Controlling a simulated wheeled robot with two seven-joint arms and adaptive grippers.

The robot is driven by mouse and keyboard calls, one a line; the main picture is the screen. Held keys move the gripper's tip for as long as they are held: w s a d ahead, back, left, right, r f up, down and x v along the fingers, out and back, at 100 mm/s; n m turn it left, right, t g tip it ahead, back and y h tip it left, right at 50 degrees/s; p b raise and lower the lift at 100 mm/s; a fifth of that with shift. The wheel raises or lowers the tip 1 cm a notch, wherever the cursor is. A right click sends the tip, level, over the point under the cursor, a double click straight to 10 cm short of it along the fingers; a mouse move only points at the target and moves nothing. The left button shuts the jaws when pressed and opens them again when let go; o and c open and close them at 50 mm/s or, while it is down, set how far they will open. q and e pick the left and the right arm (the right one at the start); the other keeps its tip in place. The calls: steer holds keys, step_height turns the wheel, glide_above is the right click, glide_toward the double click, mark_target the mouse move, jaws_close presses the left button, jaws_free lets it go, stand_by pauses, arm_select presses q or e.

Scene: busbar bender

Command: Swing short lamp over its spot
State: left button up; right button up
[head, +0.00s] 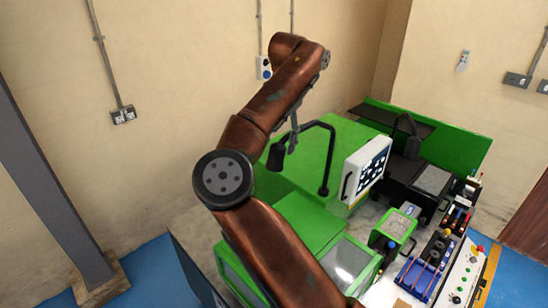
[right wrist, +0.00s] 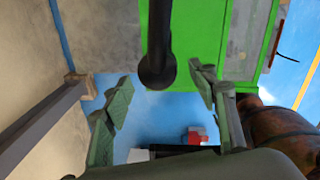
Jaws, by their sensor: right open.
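A black lamp with a bent arm (head: 322,126) rises from the green machine. Its dark head (head: 276,157) hangs at the arm's left end. My right gripper (head: 292,138) points down beside that head, partly hidden by my arm. In the right wrist view the open fingers (right wrist: 161,80) stand on either side of the dark lamp head (right wrist: 157,68), with visible gaps. A second black lamp (head: 411,146) stands farther right, by the dark machine part. I cannot tell which lamp is the short one. My left gripper is not in view.
A white control panel (head: 366,168) stands right of the near lamp. Green machine covers (head: 312,160) lie below the gripper. A crowded bench with a blue tray (head: 418,277) and a button panel (head: 464,280) is at lower right. A grey post (head: 50,180) stands at left.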

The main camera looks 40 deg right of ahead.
mark_target(277, 148)
steer(key=f, duration=0.4)
steer(key=shift+w+a+f, duration=0.15)
steer(key=shift+w, duration=0.2)
steer(key=shift+f, duration=0.4)
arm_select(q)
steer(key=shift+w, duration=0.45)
arm_select(e)
steer(key=shift+f, duration=0.35)
steer(key=shift+c, duration=0.3)
steer(key=c, duration=0.6)
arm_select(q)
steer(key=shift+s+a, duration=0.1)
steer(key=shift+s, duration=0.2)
arm_select(e)
jaws_close()
